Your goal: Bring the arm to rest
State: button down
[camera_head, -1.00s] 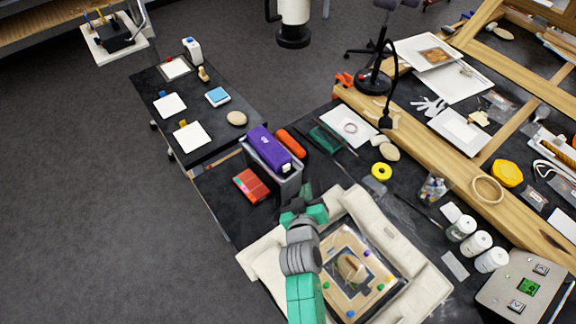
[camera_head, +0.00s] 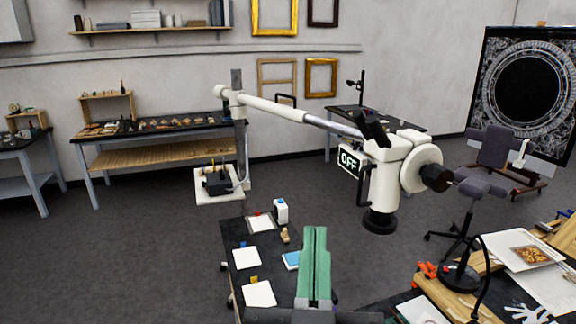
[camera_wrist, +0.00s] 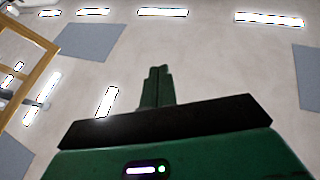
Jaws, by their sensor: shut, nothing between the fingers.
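My gripper (camera_head: 315,235) is green and points upward at the bottom middle of the head view, above the dark cart top. Its two fingers lie side by side, with a dark bar across their base at the bottom edge. In the wrist view my gripper (camera_wrist: 157,73) also shows, with its fingers together and nothing between them. Behind it there is pale ceiling with bright light panels. The rest of my arm is below the head view's edge and hidden.
A white microscope on a long boom (camera_head: 385,175) stands behind and right of my gripper. The dark cart (camera_head: 238,230) holds white squares (camera_head: 246,257) and a blue box (camera_head: 291,260). A wooden-edged bench with a black lamp (camera_head: 460,277) is at right. Grey floor is clear at left.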

jog(key=s+a+r+t+y, duration=0.1)
jog(key=s+a+r+y, duration=0.1)
jog(key=s+r, duration=0.35)
notch_tip(320, 180, up, 18)
jog(key=s+p, duration=0.1)
jog(key=p, duration=1.6)
jog(key=shift+a+n+t+p, duration=0.3)
jog(key=shift+a+p, duration=0.05)
jog(key=shift+a, duration=0.1)
jog(key=shift+s, duration=0.1)
